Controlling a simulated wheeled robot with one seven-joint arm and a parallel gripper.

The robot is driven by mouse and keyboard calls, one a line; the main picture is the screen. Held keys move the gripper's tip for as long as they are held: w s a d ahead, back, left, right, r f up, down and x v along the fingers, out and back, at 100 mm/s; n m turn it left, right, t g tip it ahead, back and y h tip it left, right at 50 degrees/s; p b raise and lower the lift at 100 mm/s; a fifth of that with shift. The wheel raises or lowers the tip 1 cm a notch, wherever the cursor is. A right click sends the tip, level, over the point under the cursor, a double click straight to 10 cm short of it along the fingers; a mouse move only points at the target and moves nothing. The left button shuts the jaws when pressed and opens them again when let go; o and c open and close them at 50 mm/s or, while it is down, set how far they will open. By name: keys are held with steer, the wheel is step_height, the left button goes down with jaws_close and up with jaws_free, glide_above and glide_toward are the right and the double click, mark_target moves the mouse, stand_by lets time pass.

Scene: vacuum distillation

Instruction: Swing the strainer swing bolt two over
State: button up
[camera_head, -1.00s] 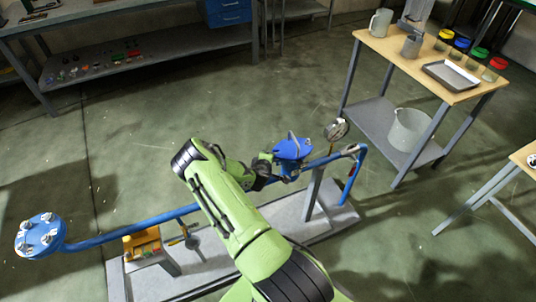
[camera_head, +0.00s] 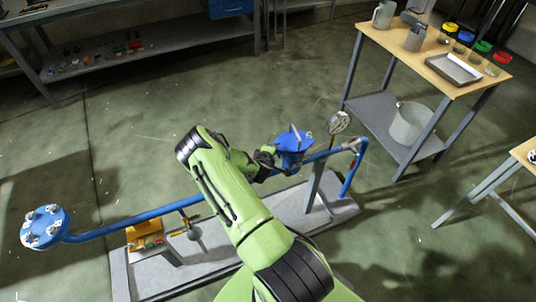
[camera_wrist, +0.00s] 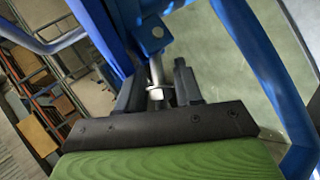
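The blue strainer (camera_head: 293,148) stands on the blue pipe right of the picture's middle in the head view. My gripper (camera_head: 268,157) is at its left side, partly hidden by my arm. In the wrist view, a silver swing bolt (camera_wrist: 156,72) with a nut and washer hangs from a blue lug (camera_wrist: 152,38). My two dark fingers (camera_wrist: 158,88) stand on either side of the bolt, with a visible gap on at least the right side. I cannot tell whether the left finger touches it. Which numbered bolt this is does not show.
The blue pipe (camera_head: 120,222) runs over a grey base (camera_head: 330,210) to a round blue flange (camera_head: 45,228) with several bolts. A yellow box (camera_head: 145,237) and a round gauge (camera_head: 339,122) are nearby. A wooden-topped table (camera_head: 430,58) stands right.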

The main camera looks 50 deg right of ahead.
steer(key=v, duration=1.5)
steer(key=shift+a, duration=0.1)
